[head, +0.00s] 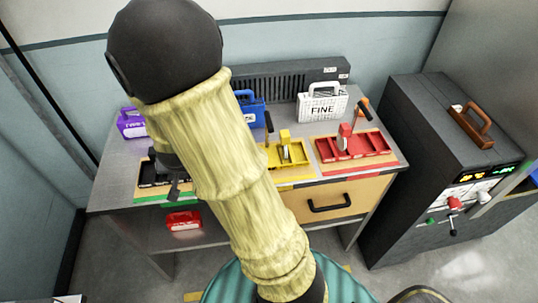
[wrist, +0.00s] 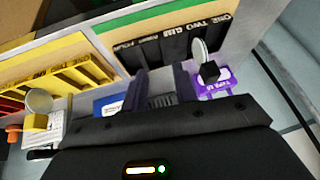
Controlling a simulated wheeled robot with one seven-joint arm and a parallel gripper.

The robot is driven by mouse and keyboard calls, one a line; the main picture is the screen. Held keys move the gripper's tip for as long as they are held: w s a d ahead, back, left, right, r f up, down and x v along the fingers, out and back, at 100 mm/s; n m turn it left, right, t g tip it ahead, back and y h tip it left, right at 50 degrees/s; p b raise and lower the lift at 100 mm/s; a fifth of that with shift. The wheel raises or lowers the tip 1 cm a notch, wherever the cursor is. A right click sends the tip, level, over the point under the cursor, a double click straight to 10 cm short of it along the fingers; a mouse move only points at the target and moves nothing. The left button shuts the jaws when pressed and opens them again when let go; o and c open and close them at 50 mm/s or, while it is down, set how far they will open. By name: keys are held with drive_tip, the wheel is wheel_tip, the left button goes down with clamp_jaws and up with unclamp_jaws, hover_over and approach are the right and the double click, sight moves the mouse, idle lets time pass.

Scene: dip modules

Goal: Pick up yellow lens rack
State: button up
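In the head view my arm largely hides the gripper.
A red rack (head: 354,149) sits right of the yellow one. A white FINE carrier (head: 322,103), a blue carrier (head: 257,112) and a purple carrier (head: 131,124) stand behind. A red box (head: 184,220) is on the lower shelf. A dark cabinet (head: 425,150) stands at right.

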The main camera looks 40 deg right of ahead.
drive_tip(key=w+d+f+m+h, duration=0.4)
drive_tip(key=w+d+m+h, duration=0.1)
drive_tip(key=d+h, duration=0.25)
drive_tip(key=s+d+r+m+g+h, duration=0.2)
drive_tip(key=s+d+m+g+h, duration=0.3)
drive_tip(key=h, duration=0.4)
drive_tip(key=shift+s+r+m, duration=0.3)
drive_tip(key=shift+r+m, duration=0.1)
drive_tip(key=shift+m, duration=0.4)
drive_tip(key=d+p, duration=0.3)
drive_tip(key=d, duration=0.9)
drive_tip(key=shift+w, duration=0.25)
